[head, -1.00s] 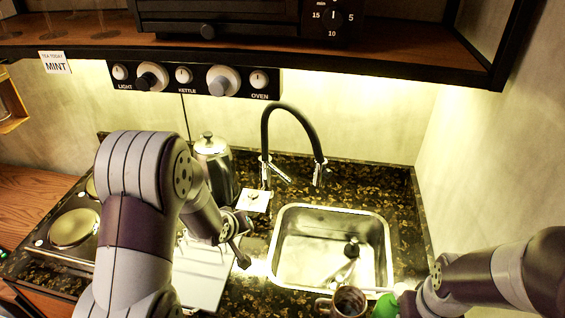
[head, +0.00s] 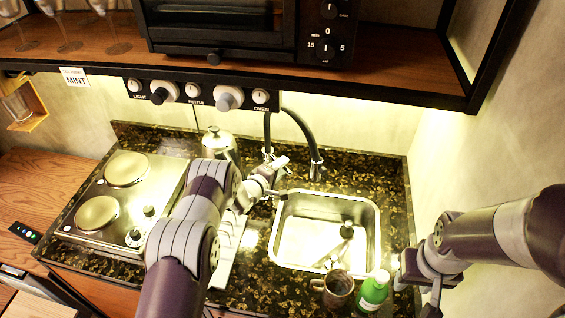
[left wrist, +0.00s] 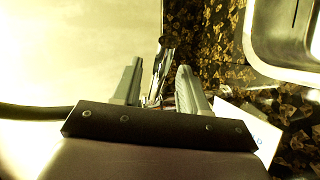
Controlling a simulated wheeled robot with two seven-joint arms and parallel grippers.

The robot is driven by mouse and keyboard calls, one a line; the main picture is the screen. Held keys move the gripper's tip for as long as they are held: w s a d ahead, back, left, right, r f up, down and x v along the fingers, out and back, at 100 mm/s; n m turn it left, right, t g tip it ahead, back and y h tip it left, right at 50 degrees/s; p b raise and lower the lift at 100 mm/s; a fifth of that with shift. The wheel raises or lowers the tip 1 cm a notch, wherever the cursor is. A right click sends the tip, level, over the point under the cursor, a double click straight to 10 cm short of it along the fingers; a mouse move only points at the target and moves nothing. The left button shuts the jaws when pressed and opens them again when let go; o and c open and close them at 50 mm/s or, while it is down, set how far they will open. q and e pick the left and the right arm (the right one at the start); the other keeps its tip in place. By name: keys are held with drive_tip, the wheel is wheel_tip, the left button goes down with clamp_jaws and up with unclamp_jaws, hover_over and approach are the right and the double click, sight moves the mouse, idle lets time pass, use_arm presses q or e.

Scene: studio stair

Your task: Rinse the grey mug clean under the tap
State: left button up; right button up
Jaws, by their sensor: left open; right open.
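The mug (head: 338,288), grey-brown in this light and dark inside, stands upright on the counter at the sink's front edge. The tap (head: 290,118) has a black curved spout and a metal base behind the sink (head: 376,235); no water is visible. My left gripper (head: 281,166) is open at the tap's base. In the left wrist view its fingers (left wrist: 159,75) are on either side of a metal tap part (left wrist: 160,72); contact cannot be told. My right gripper (head: 430,298) is open and empty, right of the green bottle (head: 374,291), apart from it.
The green bottle stands close to the mug's right. A kettle (head: 217,145) is behind my left arm, and a two-plate hob (head: 125,200) is at the left. A shelf with an oven (head: 220,28) overhangs the back. A white card (left wrist: 245,125) lies near the tap.

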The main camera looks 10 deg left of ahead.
use_arm(q)
drive_tip(key=shift+w+d+f, duration=0.15)
drive_tip(key=shift+w+d, duration=0.05)
drive_tip(key=shift+w, duration=0.35)
drive_tip(key=shift+d, duration=0.15)
drive_tip(key=shift+w, duration=0.1)
clamp_jaws()
drive_tip(key=m+h+b, duration=0.1)
drive_tip(key=b, duration=0.1)
drive_tip(key=s+a+m+g+h+b, duration=0.1)
drive_tip(key=b, duration=0.1)
drive_tip(key=shift+a+b, duration=0.15)
drive_tip(key=shift+b, duration=0.15)
unclamp_jaws()
drive_tip(key=shift+s, duration=0.1)
